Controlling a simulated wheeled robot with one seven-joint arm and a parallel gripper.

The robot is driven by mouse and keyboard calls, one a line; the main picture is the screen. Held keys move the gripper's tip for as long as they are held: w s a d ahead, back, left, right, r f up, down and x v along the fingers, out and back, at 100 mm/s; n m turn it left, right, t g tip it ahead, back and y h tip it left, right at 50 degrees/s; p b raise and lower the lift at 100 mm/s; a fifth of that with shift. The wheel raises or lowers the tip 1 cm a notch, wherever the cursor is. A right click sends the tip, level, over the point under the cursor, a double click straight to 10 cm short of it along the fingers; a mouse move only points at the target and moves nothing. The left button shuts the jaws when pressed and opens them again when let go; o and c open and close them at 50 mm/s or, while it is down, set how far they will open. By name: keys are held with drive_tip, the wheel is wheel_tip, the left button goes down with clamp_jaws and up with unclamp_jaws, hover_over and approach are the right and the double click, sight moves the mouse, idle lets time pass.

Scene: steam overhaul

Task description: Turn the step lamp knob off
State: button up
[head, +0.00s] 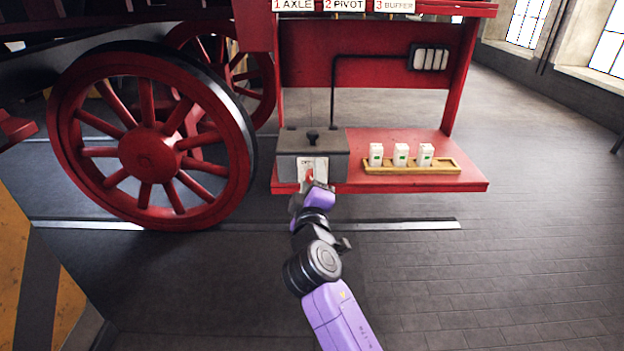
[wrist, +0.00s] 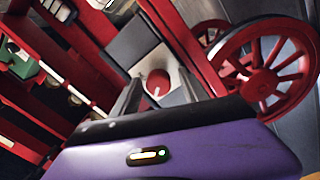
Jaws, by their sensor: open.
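The red step lamp knob (head: 309,174) sits on a pale plate on the front of a grey box (head: 335,168), on the red step. Small lettering, seemingly OFF, shows at the plate's upper left. In the wrist view the round knob (wrist: 158,78) has a white pointer line towards the picture's bottom. My gripper (head: 316,185) is in front of the box, partly covering the plate. In the wrist view its two grey fingers (wrist: 158,88) are apart, one each side of the knob. I cannot tell whether they touch it.
A wooden tray (head: 450,168) with three white blocks stands right of the box on the red step (head: 430,185). A large red spoked wheel (head: 150,153) stands close on the left. The floor at right is clear.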

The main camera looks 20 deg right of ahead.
drive_tip(key=b+v, duration=0.1)
drive_tip(key=v, duration=0.6)
drive_tip(key=shift+s, duration=0.4)
drive_tip(key=shift+a, duration=0.2)
